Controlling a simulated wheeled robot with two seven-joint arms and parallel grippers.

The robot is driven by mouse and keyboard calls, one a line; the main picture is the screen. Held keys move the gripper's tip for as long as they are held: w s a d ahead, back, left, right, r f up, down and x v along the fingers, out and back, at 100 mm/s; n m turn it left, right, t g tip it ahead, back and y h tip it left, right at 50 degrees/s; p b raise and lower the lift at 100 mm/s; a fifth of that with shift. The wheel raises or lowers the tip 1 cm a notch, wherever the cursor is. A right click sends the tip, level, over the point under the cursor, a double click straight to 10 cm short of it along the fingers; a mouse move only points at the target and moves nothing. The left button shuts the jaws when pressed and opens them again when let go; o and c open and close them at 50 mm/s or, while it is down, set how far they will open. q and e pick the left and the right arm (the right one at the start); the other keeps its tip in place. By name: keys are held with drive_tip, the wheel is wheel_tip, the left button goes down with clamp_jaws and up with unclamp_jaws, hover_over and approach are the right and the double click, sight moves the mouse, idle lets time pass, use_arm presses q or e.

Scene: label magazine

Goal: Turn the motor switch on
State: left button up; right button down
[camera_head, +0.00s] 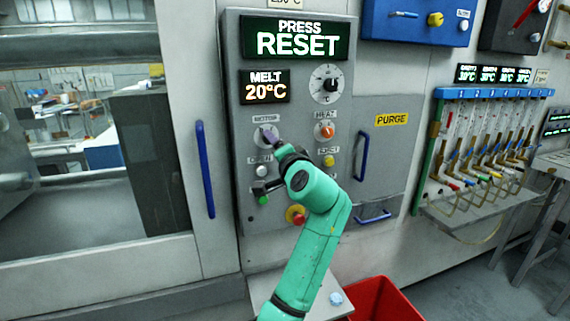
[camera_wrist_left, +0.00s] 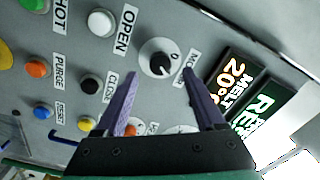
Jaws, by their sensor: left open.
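The motor switch is a black rotary knob on a white round plate (camera_wrist_left: 158,64), marked 0, beside a MOTOR label. In the head view its plate (camera_head: 259,134) is partly hidden by my left gripper (camera_head: 272,138). In the left wrist view my left gripper (camera_wrist_left: 159,84) is open, its two purple fingers apart, with the knob just beyond and between the tips. I cannot tell whether they touch it. The knob's pointer seems to be near the 0. My right gripper is not in view.
The grey panel has a PRESS RESET display (camera_head: 297,40), a MELT 20°C display (camera_head: 265,87) and a black dial (camera_head: 328,84). An orange heat knob (camera_head: 326,131), a white OPEN button (camera_wrist_left: 101,23) and a black CLOSE button (camera_wrist_left: 90,84) sit nearby. A red bin (camera_head: 385,300) stands below.

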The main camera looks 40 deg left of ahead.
use_arm(q)
drive_tip(key=b+v, duration=0.2)
drive_tip(key=v, duration=0.7)
drive_tip(key=shift+s+d, duration=0.3)
